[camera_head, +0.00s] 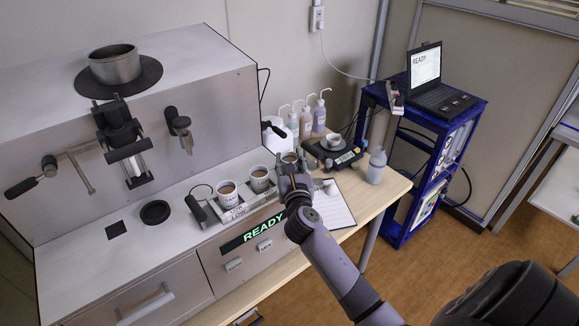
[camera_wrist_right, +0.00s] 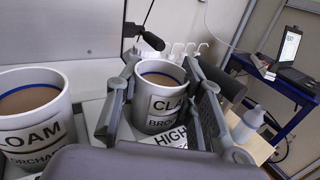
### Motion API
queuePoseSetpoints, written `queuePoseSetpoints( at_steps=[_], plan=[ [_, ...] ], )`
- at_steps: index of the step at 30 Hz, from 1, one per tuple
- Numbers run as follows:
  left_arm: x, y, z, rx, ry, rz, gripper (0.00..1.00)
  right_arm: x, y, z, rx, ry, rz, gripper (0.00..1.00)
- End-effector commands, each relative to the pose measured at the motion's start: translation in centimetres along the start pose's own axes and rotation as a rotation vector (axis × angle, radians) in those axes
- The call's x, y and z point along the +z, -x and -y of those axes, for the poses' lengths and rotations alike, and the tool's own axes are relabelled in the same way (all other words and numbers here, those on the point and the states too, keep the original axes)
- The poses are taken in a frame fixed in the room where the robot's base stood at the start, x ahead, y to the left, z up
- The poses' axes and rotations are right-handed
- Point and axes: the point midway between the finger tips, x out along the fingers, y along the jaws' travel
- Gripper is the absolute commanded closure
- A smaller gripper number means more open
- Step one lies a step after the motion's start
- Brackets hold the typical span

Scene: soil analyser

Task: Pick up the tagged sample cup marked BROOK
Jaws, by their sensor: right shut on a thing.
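The cup in my right gripper is white with a blue rim and brown soil. In the right wrist view this cup (camera_wrist_right: 158,118) has a label reading "CLA" and "BRO", the rest hidden by a finger. It stands upright at the "HIGH" end of the labelled strip. In the head view only its top (camera_head: 289,157) shows behind the gripper. My right gripper (camera_head: 291,175) has its fingers on both sides of this cup and is shut on it. My left gripper is in neither view.
Two similar cups stand left of it: the left cup (camera_head: 228,194) and the middle cup (camera_head: 259,179). In the wrist view a neighbouring cup (camera_wrist_right: 32,108) reads "LOAM" and "ORCHAR". Pump bottles (camera_head: 305,122), a scale (camera_head: 332,154) and a squeeze bottle (camera_head: 376,167) stand right.

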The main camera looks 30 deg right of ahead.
Motion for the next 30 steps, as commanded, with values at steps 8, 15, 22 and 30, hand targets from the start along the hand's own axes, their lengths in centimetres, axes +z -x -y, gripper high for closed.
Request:
queuePoseSetpoints(
  at_steps=[8,15,22,30],
  plan=[
    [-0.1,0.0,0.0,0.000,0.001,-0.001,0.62,0.1,0.0,0.0,0.000,0.000,0.002,0.95],
    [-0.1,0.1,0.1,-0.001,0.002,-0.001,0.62,0.7,0.0,0.0,-0.001,0.000,0.003,0.95],
    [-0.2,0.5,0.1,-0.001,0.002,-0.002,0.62,2.1,-0.1,0.0,0.000,0.000,0.006,0.95],
    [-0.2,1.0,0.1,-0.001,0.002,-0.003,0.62,4.8,-0.1,-0.1,0.000,0.000,0.005,0.95]
  ],
)
